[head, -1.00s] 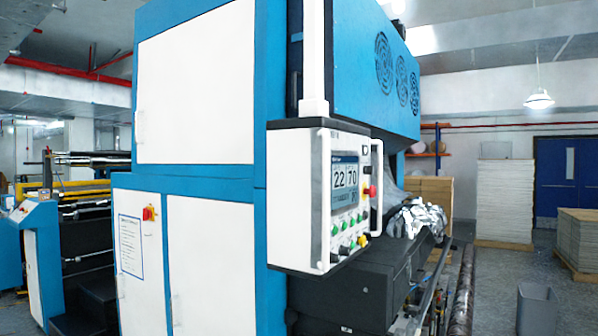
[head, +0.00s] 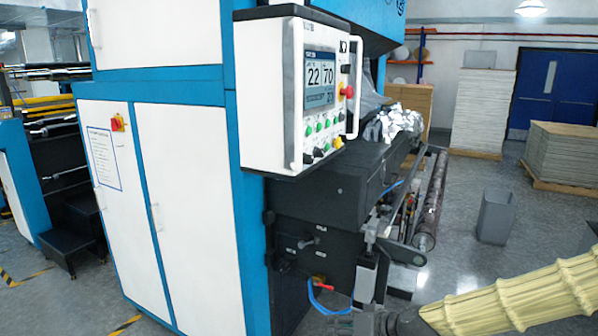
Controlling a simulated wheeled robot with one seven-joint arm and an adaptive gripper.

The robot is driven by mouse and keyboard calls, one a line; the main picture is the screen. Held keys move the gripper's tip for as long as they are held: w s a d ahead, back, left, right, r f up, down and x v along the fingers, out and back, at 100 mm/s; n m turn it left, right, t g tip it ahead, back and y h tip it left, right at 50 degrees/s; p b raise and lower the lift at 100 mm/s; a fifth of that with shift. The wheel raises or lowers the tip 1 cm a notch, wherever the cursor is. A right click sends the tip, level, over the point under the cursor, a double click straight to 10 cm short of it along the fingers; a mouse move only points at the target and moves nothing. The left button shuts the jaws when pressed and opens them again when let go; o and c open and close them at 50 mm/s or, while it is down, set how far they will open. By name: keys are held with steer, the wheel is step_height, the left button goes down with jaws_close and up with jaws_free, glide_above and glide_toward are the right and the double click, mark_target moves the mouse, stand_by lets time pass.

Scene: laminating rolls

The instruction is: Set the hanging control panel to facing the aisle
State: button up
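The hanging control panel (head: 297,90) is a white box with a black top, at upper middle beside the blue and white machine. Its front, with the screen reading 22 and 70, green buttons, black knobs and a red stop button, is turned to the right and seen obliquely. A white bar handle (head: 357,85) runs along the front's right edge. My gripper (head: 352,323) is partly in view at the bottom edge, at the end of my cream-sleeved arm, well below the panel and apart from it. Its fingers are too cut off and blurred to read.
The machine's white cabinet doors (head: 185,190) stand left of the panel. Below it are a black machine body (head: 335,190) and a long roller (head: 431,200). A grey bin (head: 496,216) and stacked sheets (head: 560,152) stand right. Grey floor between them is clear.

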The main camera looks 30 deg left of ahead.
steer(key=w+a+r+n+y, duration=0.1)
steer(key=w+a+r, duration=0.1)
steer(key=r, duration=0.9)
steer(key=w+a+r+n+t+y, duration=0.1)
steer(key=w+a+r+n+y, duration=0.1)
steer(key=r, duration=0.9)
steer(key=w+a+r+n+y, duration=0.1)
steer(key=w+a+r, duration=0.15)
steer(key=r, duration=0.75)
steer(key=s+d+r+n+y, duration=0.1)
steer(key=s+r+n+y, duration=0.1)
steer(key=r, duration=1.2)
steer(key=s+d+r+n+y, duration=0.1)
steer(key=r+n+y, duration=0.15)
steer(key=r, duration=1.15)
steer(key=f+p+x, duration=0.1)
steer(key=p+x, duration=0.3)
steer(key=x, duration=0.6)
steer(key=shift+f+h+p, duration=0.25)
steer(key=shift+h+p, duration=0.15)
steer(key=shift+h, duration=0.05)
steer(key=shift+a, duration=0.1)
jaws_close()
